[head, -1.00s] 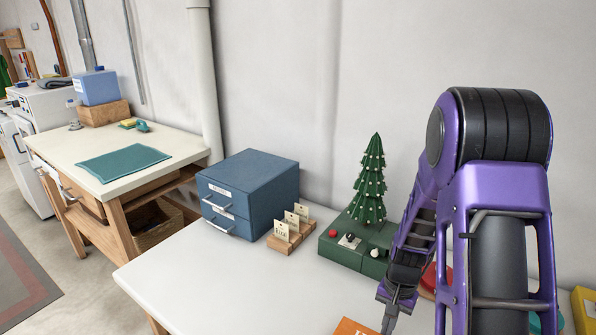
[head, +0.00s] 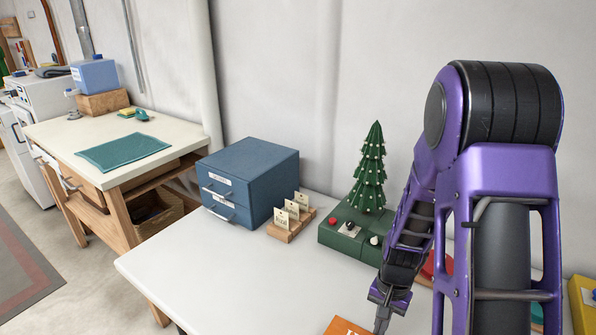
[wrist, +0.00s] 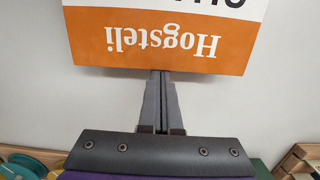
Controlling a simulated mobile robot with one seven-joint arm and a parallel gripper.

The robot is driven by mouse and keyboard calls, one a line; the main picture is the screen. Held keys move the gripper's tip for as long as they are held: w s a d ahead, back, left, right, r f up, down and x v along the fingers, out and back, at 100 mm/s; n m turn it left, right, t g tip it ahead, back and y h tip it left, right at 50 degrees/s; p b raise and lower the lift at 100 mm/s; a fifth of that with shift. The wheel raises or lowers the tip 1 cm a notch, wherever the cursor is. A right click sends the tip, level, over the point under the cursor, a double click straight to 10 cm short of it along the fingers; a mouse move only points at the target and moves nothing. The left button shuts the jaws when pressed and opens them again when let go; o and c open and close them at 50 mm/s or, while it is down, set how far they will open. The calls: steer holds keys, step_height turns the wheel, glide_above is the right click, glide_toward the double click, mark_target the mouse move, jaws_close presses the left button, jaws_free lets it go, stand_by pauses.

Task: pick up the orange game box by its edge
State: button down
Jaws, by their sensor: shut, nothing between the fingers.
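The orange game box (head: 346,327) lies on the white table, and only its corner shows at the bottom of the head view. In the wrist view the box (wrist: 150,50) fills the top, orange with a white panel and the upside-down word "Hogsteli". My gripper (wrist: 160,74) is shut, with its two fingers together and nothing between them. Its tips are at the near edge of the box in the wrist view; I cannot tell whether they touch it. In the head view my gripper (head: 381,322) is at the bottom, just right of the box corner.
A blue drawer cabinet (head: 250,180), a wooden card holder (head: 290,228) and a green base (head: 350,240) with a small tree (head: 369,170) stand at the back of the white table (head: 220,270). The table's left part is clear. A yellow item (head: 583,303) is at the right edge.

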steer(key=shift+s+a, duration=0.65)
steer(key=shift+s, duration=0.3)
steer(key=shift+s+a, duration=0.6)
steer(key=shift+s, duration=0.3)
steer(key=shift+w+d+r+p, duration=0.1)
steer(key=shift+w+r+p, duration=0.1)
steer(key=shift+r+p, duration=0.7)
steer(key=shift+w+d+r+p, duration=0.15)
steer(key=shift+r+p, duration=0.6)
steer(key=shift+r, duration=0.4)
steer(key=shift+w+d+r+p, duration=0.1)
steer(key=shift+w+r+p, duration=0.1)
steer(key=shift+r+p, duration=0.7)
